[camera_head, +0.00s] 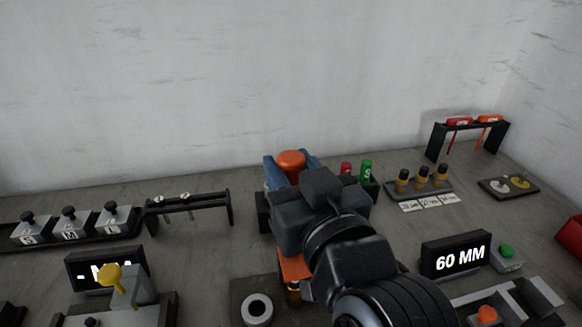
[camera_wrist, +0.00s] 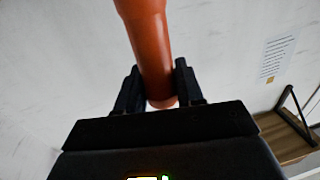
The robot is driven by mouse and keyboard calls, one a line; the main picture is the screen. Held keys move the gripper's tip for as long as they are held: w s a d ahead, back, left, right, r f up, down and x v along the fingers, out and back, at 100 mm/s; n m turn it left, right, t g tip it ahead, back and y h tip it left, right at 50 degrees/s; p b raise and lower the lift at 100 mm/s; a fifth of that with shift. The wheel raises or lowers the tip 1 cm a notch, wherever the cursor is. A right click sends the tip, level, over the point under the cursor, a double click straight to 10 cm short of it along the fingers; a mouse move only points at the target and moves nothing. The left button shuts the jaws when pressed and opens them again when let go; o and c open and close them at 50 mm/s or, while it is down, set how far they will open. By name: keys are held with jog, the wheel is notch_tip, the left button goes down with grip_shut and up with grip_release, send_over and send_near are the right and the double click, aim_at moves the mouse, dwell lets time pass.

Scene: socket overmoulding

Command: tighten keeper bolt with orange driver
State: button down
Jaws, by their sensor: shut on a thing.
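My gripper (camera_wrist: 160,88) has its two dark fingers shut around an orange cylindrical handle (camera_wrist: 150,40), which I take to be the orange driver. The handle runs up out of the top of the wrist view. In the head view an orange round top (camera_head: 291,159) shows just beyond my dark wrist, with blue parts (camera_head: 274,172) at its sides. An orange block (camera_head: 294,266) shows below the wrist. The keeper bolt cannot be made out, and my arm hides much of the middle of the bench.
A black rack (camera_head: 437,140) at the back right holds a red and an orange tool. A "60 MM" display (camera_head: 455,255) stands front right. Several gold-and-black pieces stand on a tray (camera_head: 447,188). Blocks and a second black rack (camera_head: 230,209) are on the left.

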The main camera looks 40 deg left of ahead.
jog(key=shift+f, duration=0.6)
dwell(1.1)
jog(key=shift+r, duration=0.1)
